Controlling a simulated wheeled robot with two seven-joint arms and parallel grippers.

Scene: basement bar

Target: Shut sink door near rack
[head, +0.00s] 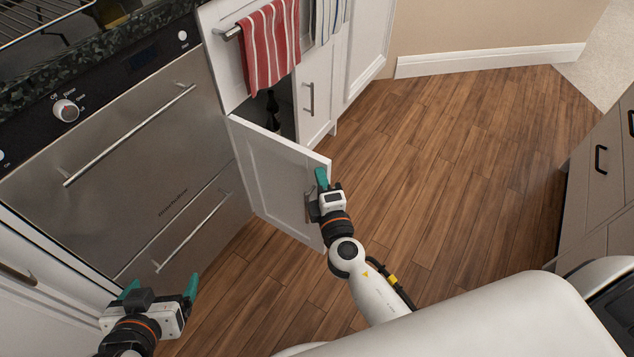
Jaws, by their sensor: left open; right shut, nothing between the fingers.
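The white sink door (275,178) stands swung open, jutting out from the cabinet toward me. Behind it the dark cabinet opening (262,108) shows, with a dark bottle (272,110) inside. A rack (228,34) with a red striped towel (270,45) hangs above the opening. My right gripper (320,180) is shut and empty at the outer free edge of the door; whether it touches the door I cannot tell. My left gripper (160,289) is open and empty at the lower left, in front of the oven.
A stainless oven (120,150) with bar handles stands left of the open door. A closed white cabinet door (316,95) is right of the opening. The wooden floor (460,160) is clear to the right, up to grey drawers (600,160) at the far right.

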